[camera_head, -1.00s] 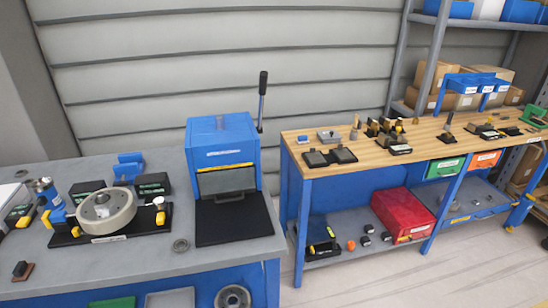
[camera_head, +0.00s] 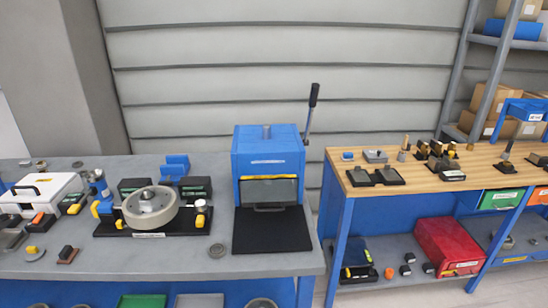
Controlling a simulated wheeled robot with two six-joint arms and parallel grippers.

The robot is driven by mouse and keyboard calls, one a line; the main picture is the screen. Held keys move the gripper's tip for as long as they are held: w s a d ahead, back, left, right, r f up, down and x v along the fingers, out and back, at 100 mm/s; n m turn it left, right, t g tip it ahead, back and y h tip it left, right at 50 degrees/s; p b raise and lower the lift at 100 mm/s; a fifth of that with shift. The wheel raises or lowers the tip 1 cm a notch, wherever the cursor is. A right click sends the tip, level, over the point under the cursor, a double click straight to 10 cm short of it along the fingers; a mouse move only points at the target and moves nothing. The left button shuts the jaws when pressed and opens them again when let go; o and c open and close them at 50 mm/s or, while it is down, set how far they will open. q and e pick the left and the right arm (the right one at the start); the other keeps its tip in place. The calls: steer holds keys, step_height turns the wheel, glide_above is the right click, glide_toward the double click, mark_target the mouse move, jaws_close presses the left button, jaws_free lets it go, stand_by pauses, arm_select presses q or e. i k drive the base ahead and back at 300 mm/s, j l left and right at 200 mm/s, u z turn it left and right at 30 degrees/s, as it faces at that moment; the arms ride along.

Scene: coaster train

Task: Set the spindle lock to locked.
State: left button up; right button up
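A round grey wheel-like spindle unit (camera_head: 151,208) sits on a black base plate (camera_head: 112,229) on the grey bench, left of the blue press. Yellow and blue parts (camera_head: 103,207) stand at its left side. A small post with a silver knob and yellow block (camera_head: 201,213) stands at its right side. I cannot tell which of these is the spindle lock, nor its setting. Neither of my grippers is in view.
A blue press (camera_head: 268,152) with a tall black-tipped lever (camera_head: 312,105) stands on the grey bench (camera_head: 180,262). A white case (camera_head: 40,192) and small parts lie at left. A wooden-topped bench (camera_head: 415,180) with tools stands at right, past a gap.

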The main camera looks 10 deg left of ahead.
mark_target(120, 224)
steer(key=u, duration=1.4)
